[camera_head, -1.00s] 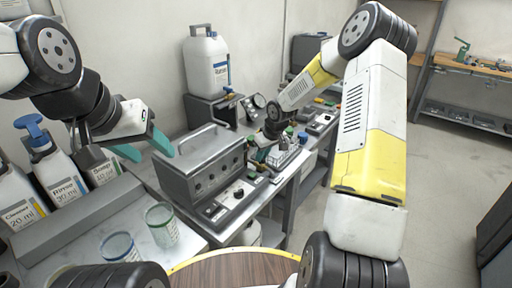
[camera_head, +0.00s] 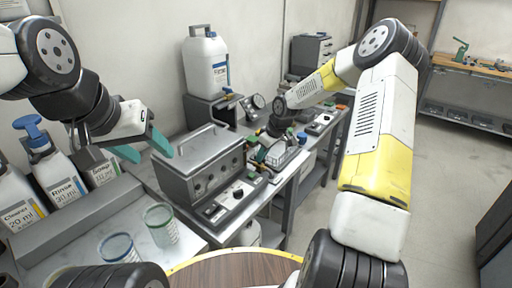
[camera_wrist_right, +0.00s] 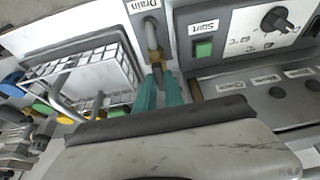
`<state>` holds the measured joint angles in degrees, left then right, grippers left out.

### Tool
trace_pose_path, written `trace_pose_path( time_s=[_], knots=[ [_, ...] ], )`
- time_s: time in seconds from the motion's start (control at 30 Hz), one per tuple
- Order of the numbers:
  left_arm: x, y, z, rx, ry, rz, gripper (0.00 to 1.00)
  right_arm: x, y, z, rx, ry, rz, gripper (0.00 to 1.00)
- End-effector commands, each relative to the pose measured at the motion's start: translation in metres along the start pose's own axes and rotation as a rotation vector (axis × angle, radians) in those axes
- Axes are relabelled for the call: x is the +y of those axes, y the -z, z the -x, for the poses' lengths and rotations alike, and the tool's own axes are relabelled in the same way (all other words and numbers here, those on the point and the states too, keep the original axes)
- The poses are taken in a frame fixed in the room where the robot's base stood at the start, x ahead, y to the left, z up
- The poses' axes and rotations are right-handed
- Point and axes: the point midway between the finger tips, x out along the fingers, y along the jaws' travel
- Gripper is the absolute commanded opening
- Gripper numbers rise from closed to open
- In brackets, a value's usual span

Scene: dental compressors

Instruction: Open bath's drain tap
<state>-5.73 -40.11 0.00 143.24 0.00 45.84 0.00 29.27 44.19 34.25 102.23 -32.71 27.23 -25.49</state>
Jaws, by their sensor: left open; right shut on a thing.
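The bath (camera_head: 205,165) is a grey metal box with a handled lid and a front control panel, in the middle of the head view. Its drain tap (camera_wrist_right: 152,38) shows in the right wrist view below a "Drain" label, with a metal pipe and a brass-coloured part. My right gripper (camera_wrist_right: 160,88) has its teal fingers close together around the tap's small handle, shut on it. In the head view my right gripper (camera_head: 262,152) is at the bath's right end, partly hidden. My left gripper (camera_head: 145,149) is open and empty, left of the bath.
A wire rack (camera_wrist_right: 90,75) stands close beside the tap. A white jug (camera_head: 207,65) stands behind the bath. Pump bottles (camera_head: 55,180) and glass beakers (camera_head: 160,225) are at the left. The bath's Start button (camera_wrist_right: 204,48) is near my right fingers.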

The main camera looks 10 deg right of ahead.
Motion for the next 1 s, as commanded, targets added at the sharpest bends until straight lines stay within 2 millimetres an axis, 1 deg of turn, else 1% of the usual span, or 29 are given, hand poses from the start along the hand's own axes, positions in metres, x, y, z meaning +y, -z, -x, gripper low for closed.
trace_pose_path(
  time_s=[0.03,0.07,0.1,0.17,0.43,0.53,0.63,0.8,0.9,1.0],
  knots=[
    [0.000,0.000,0.000,0.000,0.000,0.000,0.55,0.001,-0.001,0.000,-0.002,-0.001,0.002,0.00],
    [0.000,0.000,0.000,0.000,0.000,0.000,0.55,0.001,-0.001,0.000,-0.002,-0.001,0.002,0.17],
    [0.000,0.000,0.000,0.000,0.000,0.000,0.55,0.000,-0.001,0.000,-0.002,-0.001,0.001,0.24],
    [0.000,0.000,0.000,0.000,0.000,0.000,0.55,0.000,-0.001,0.000,-0.002,-0.001,0.001,0.35],
    [0.000,0.000,0.000,0.000,0.000,0.000,0.55,0.000,0.000,0.000,-0.001,-0.001,0.000,0.35],
    [0.000,0.000,0.000,0.000,0.000,0.000,0.55,0.001,0.000,0.004,-0.001,-0.002,0.000,0.35],
    [0.000,0.000,0.000,0.000,0.000,0.000,0.55,0.001,0.000,0.017,0.001,-0.004,-0.002,0.35],
    [0.000,0.000,0.000,0.000,0.000,0.000,0.55,0.002,-0.001,0.047,0.000,-0.004,-0.002,0.35],
    [0.000,0.000,0.000,0.000,0.000,0.000,0.55,0.001,-0.001,0.062,-0.001,-0.004,-0.001,0.35],
    [0.000,0.000,0.000,0.000,0.000,0.000,0.55,0.001,-0.001,0.072,-0.001,-0.002,-0.001,0.35]
  ],
)
